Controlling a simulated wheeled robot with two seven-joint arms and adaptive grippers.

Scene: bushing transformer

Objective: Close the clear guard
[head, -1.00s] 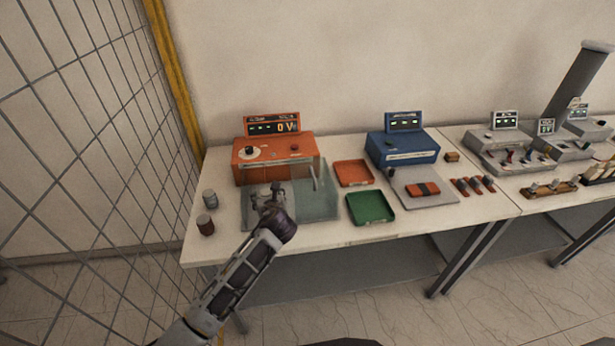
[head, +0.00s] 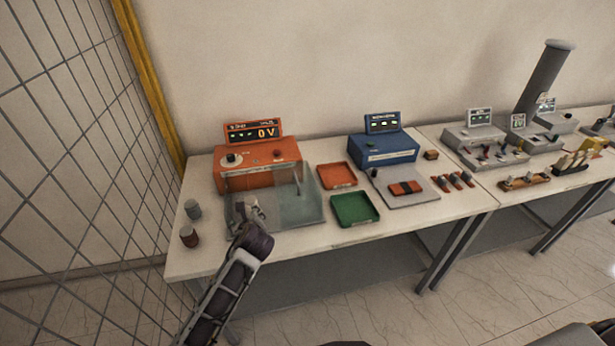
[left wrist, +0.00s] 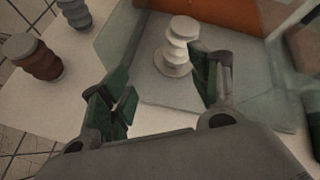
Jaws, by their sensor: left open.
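The clear guard (head: 303,207) is a see-through box of panels in front of the orange tester (head: 258,172), on the left part of the table. In the left wrist view a clear panel (left wrist: 118,42) stands at the left and another at the right. A pale ribbed bushing (left wrist: 179,48) stands upright on a grey plate between them. My left gripper (head: 247,208) is at the front left of the guard. Its open fingers (left wrist: 163,93) show in the left wrist view, apart, with the bushing beyond and between them. I cannot tell whether they touch the guard. My right gripper is out of view.
A grey bushing (head: 193,209) and a brown one (head: 189,237) stand left of the guard. A red tray (head: 337,176) and a green tray (head: 354,209) lie to its right. A blue tester (head: 383,150) stands farther right. A wire fence (head: 80,130) borders the left.

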